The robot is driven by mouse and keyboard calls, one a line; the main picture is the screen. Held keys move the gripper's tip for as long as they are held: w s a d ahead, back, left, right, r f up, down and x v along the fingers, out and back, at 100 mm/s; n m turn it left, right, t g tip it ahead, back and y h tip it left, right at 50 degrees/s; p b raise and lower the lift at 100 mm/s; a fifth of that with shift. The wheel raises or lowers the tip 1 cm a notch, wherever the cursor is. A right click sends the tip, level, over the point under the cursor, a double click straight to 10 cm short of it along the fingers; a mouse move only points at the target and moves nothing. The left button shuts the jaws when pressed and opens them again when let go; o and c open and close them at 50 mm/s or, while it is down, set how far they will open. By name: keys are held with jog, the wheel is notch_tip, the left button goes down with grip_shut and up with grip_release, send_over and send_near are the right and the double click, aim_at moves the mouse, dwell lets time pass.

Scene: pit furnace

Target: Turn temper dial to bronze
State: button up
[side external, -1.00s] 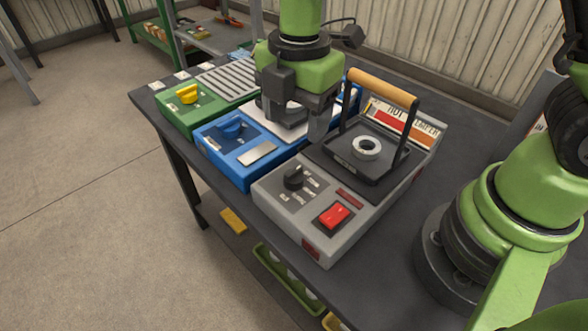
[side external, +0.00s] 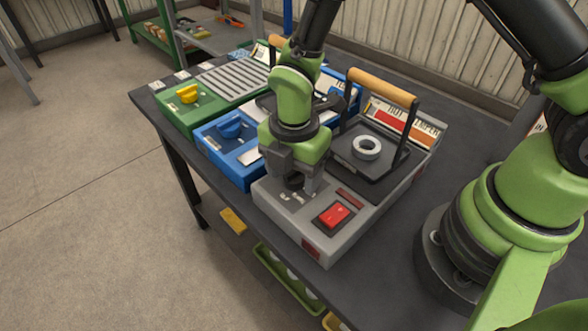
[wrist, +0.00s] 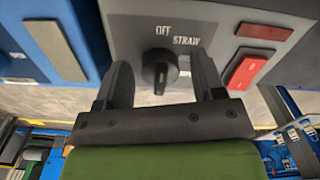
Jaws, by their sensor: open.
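The temper dial is a black round knob (wrist: 160,70) on the front of a grey hot-plate unit (side external: 283,217). In the wrist view, the words OFF and STRAW show on the panel above it; no bronze label is readable. The knob has a raised bar with a pale mark, and I cannot tell which label it points to. My gripper (side external: 293,188) is low over the dial, pointing down. In the wrist view its two dark fingers are open on either side of the knob, with gaps, not visibly touching it. The gripper hides most of the dial in the side view.
A red rocker switch (side external: 334,214) sits on the same panel, right of the dial. Behind is a black plate with a metal ring (side external: 366,147) and a wooden-handled frame (side external: 381,87). Blue (side external: 222,155) and green (side external: 180,122) units with knobs stand to the left.

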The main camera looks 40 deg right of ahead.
jog(key=c, duration=0.9)
jog(key=shift+c, duration=0.2)
jog(key=m, duration=0.3)
jog(key=shift+m, duration=0.4)
jog(key=m, duration=0.4)
jog(key=shift+m, duration=0.3)
jog(key=m, duration=0.3)
jog(key=shift+m, duration=2.1)
